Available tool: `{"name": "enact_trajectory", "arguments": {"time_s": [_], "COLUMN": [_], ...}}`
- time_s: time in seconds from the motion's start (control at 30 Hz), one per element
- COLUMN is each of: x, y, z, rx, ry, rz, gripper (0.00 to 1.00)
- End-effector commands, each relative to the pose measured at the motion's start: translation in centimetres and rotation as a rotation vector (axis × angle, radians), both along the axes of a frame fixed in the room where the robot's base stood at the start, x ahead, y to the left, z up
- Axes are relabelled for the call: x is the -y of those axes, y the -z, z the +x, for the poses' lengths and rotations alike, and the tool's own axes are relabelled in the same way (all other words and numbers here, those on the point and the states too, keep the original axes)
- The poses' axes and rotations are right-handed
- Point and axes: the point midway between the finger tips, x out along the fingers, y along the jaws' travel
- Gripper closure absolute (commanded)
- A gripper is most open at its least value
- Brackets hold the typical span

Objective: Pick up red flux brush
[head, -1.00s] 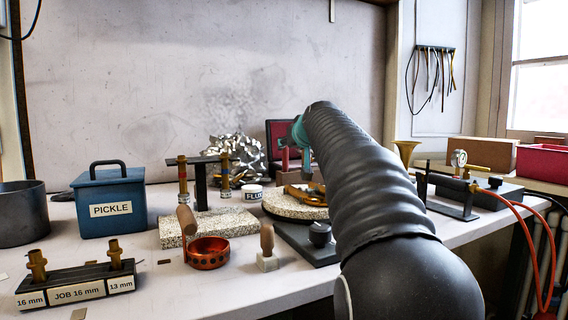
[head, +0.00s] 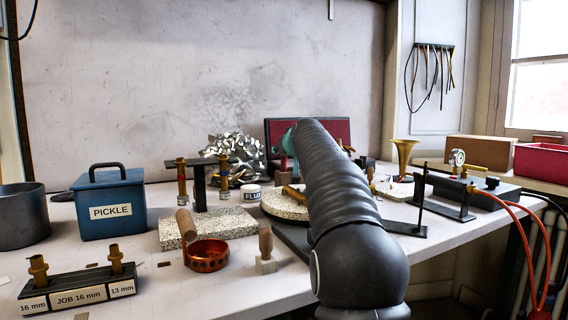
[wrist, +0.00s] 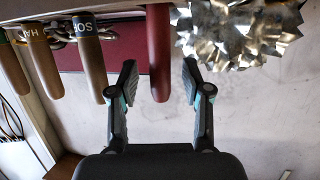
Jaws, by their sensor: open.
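The red flux brush shows in the wrist view as a smooth red handle (wrist: 159,55) with a rounded end. It hangs into the picture from the top edge, and its bristle end is out of frame. My gripper (wrist: 159,78) is open, with one finger on each side of the handle's end. Gaps show between the handle and both fingers. In the head view my arm hides most of the gripper; a teal part of it (head: 288,141) shows at the arm's far end.
In the wrist view, wooden handles with lettering (wrist: 89,57) stand left of the red one, and crumpled silvery metal (wrist: 240,35) lies to the right. A dark red panel (head: 335,130) is behind my arm. A round speckled board (head: 281,205) is below.

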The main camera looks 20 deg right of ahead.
Motion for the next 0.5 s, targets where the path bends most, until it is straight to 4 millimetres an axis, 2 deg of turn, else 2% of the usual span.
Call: {"name": "enact_trajectory", "arguments": {"time_s": [0.17, 0.23, 0.37, 0.4, 0.5], "x": [-0.02, -0.03, -0.03, -0.03, -0.03], "y": [-0.01, -0.01, -0.02, -0.02, -0.02], "z": [0.01, 0.01, -0.01, -0.01, -0.01], "rx": [0.0, 0.0, 0.0, 0.0, 0.0], "ry": [0.0, 0.0, 0.0, 0.0, 0.0], "rz": [0.0, -0.001, -0.001, -0.001, -0.001], "gripper": [0.51, 0.64, 0.96, 1.0, 1.0]}}
